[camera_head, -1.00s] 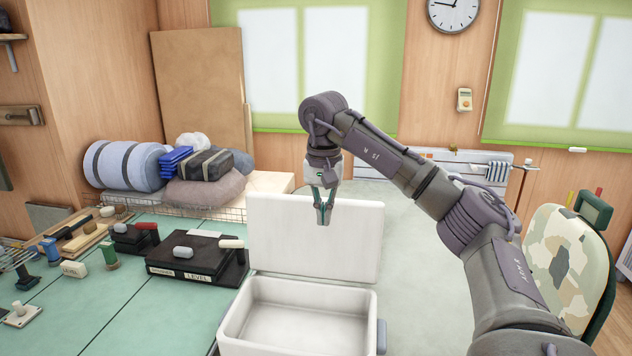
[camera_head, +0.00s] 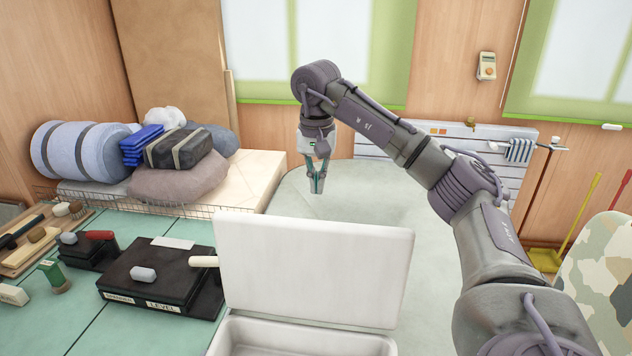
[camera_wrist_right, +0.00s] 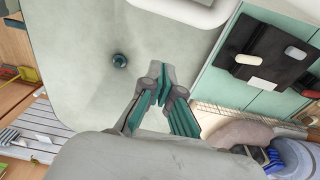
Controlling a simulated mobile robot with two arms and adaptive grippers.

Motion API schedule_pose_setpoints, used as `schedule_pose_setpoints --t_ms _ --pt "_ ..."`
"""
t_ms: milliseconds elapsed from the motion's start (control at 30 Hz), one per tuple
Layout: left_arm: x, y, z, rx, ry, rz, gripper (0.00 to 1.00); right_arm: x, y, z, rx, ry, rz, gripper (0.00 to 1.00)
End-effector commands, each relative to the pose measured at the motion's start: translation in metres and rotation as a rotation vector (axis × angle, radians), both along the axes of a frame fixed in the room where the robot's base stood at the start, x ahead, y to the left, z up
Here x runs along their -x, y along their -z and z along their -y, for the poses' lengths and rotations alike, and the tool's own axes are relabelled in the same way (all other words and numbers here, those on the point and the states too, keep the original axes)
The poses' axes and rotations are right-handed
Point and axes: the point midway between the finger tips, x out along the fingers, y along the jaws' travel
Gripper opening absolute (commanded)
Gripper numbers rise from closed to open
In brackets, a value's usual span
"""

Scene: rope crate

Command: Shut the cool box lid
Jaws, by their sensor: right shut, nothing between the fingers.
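The white cool box (camera_head: 300,343) is at the bottom middle of the head view, cut off by the lower edge. Its lid (camera_head: 315,268) stands open, nearly upright, at the back of the box. My right gripper (camera_head: 317,188) points down beyond the lid, with its fingertips showing above the lid's top edge and apart from it. In the wrist view the right gripper (camera_wrist_right: 158,72) is shut and empty, and a white edge, likely the lid (camera_wrist_right: 185,10), shows at the top. My left gripper is not in view.
A pale basin-like surface (camera_head: 375,190) with a round drain (camera_wrist_right: 119,60) lies under the gripper. A black level case (camera_head: 160,280) is left of the lid. Rolled bundles and a wire basket (camera_head: 200,208) stand back left. A camouflage chair (camera_head: 600,275) is at right.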

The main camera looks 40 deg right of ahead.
Motion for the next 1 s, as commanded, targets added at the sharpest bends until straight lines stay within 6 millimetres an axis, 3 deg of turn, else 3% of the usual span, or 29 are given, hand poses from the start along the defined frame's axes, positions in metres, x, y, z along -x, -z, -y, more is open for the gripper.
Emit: schedule_pose_setpoints --t_ms 300,600,1000 --pt "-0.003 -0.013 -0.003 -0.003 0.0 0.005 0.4 -0.001 0.067 0.003 0.001 0.001 -0.007 0.0" --pt "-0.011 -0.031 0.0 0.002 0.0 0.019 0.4 0.02 0.057 -0.024 0.001 0.0 -0.002 0.0" --pt "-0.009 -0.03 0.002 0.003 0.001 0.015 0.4 0.022 0.058 -0.027 0.001 0.001 -0.002 0.0"
